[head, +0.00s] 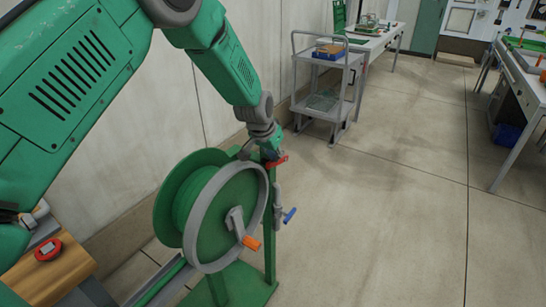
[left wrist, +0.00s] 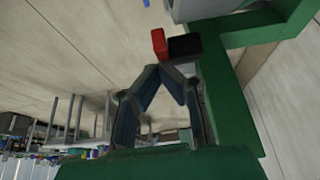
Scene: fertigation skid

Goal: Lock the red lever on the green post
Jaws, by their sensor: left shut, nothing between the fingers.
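The green post (head: 270,230) stands upright beside the hose reel. The red lever (head: 277,161) is near its top and points to the right in the head view. In the left wrist view, the red lever (left wrist: 159,42) is just beyond the fingertips, beside a black block (left wrist: 185,47). My left gripper (head: 271,153) is at the top of the post, right by the red lever. Its fingers (left wrist: 160,72) meet at the tips, shut with nothing between them. I cannot tell whether the tips touch the lever. My right gripper is not in view.
The green reel with a grey rim (head: 203,268) and an orange crank handle (head: 251,242) stands left of the post. A blue lever (head: 290,215) is lower on the post's right side. A grey cart (head: 330,95) stands behind. The floor to the right is clear.

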